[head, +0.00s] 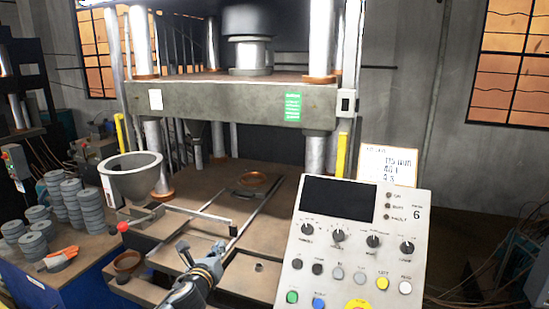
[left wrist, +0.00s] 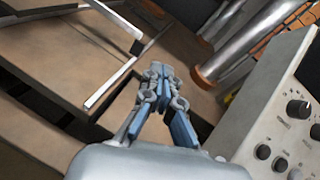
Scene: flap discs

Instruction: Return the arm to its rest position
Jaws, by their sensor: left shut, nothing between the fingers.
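My left gripper (head: 217,250) is in front of the press, beside the left edge of the control panel (head: 352,245). In the left wrist view my left gripper (left wrist: 163,72) has its fingers closed together with nothing between them. It appears above the brown press bed, apart from the metal rails (left wrist: 125,72). The panel also shows at the right of the left wrist view (left wrist: 275,120). My right gripper is in neither view.
The press (head: 230,100) stands behind, with upright columns. A grey bowl (head: 132,178) is at the left of its bed. Several stacks of grey discs (head: 92,210) and an orange-handled item (head: 62,255) lie on a blue-sided bench (head: 60,290) at left.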

